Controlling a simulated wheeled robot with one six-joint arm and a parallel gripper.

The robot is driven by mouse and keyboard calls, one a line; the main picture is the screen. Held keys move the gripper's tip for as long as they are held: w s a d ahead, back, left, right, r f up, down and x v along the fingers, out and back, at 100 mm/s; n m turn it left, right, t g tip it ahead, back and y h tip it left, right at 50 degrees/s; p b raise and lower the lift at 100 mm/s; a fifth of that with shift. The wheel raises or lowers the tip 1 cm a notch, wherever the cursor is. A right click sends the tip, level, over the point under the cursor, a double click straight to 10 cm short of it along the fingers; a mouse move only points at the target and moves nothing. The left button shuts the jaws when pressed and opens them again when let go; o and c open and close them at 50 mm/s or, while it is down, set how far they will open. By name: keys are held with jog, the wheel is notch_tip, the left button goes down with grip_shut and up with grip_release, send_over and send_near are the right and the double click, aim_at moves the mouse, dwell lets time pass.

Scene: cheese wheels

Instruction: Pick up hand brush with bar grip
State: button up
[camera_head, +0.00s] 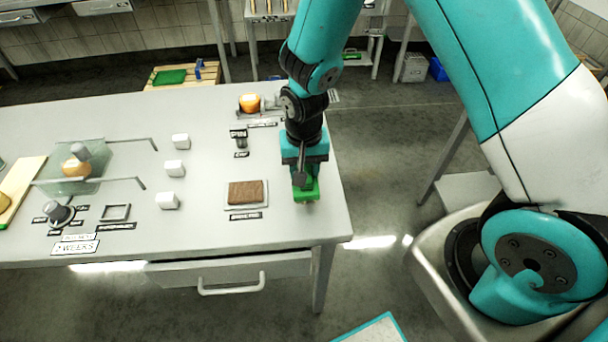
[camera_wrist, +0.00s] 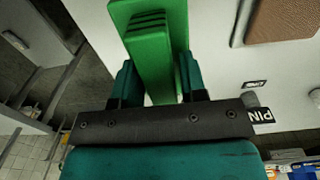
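The green hand brush (camera_head: 306,191) is at the right end of the table in the head view. In the wrist view its green body (camera_wrist: 150,45) shows large, with dark grooves on top. My gripper (camera_head: 304,168) points down over the brush. The bar grip is largely hidden by my gripper, and I cannot tell whether the brush is lifted.
A brown block on a small tray (camera_head: 231,206) lies left of the brush. White cubes (camera_head: 174,168), a glass stand (camera_head: 88,170) and an orange cheese wheel (camera_head: 249,103) are on the table (camera_head: 120,120). The table's right edge is close beside the brush.

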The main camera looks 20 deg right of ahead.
grip_shut()
notch_tip(320, 180, up, 20)
jog(key=b, duration=0.1)
dwell(0.3)
jog(key=shift+c, duration=1.7)
grip_release()
jog(key=shift+c, duration=0.7)
